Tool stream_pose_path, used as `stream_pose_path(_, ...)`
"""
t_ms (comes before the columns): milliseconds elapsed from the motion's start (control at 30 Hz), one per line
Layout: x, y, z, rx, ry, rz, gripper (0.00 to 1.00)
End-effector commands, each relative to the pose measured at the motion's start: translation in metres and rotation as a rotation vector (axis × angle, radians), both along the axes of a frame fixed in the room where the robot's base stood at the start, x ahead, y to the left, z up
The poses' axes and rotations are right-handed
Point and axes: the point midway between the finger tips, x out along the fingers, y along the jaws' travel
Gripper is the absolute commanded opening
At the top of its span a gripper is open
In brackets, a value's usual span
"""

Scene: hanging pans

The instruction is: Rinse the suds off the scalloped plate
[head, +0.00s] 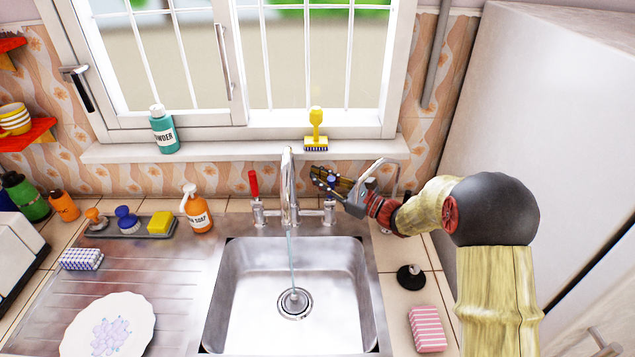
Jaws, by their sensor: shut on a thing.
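The white scalloped plate (84,335) lies on the ridged drainboard left of the sink, with a bluish-lilac patch of suds (113,335) on its face. Its lower edge is cut off by the frame. A thin stream of water runs from the tap spout (289,180) into the steel sink (255,300), falling at the drain. My gripper (328,181) is at the right tap, shut on the blue tap handle (331,183), which its fingers partly hide. The red tap handle (253,184) stands upright on the left, apart from my gripper.
An orange soap bottle (197,212) and a tray with brushes and a yellow sponge (160,222) stand behind the drainboard. A folded checked cloth (81,259) lies behind the plate. A black plug (410,277) and pink striped sponge (427,328) lie right of the empty sink.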

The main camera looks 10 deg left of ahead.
Motion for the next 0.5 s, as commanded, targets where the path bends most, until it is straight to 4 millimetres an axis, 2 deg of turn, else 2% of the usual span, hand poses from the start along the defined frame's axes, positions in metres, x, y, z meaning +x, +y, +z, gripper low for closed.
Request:
stream_pose_path(33, -0.0029, -0.0003, -0.0046, 0.005, -0.018, 0.002, 0.0)
stream_pose_path(467, -0.0061, -0.0011, -0.0007, 0.014, -0.057, 0.001, 0.0)
stream_pose_path(500, -0.0062, -0.0011, -0.0007, 0.014, -0.056, 0.001, 0.14)
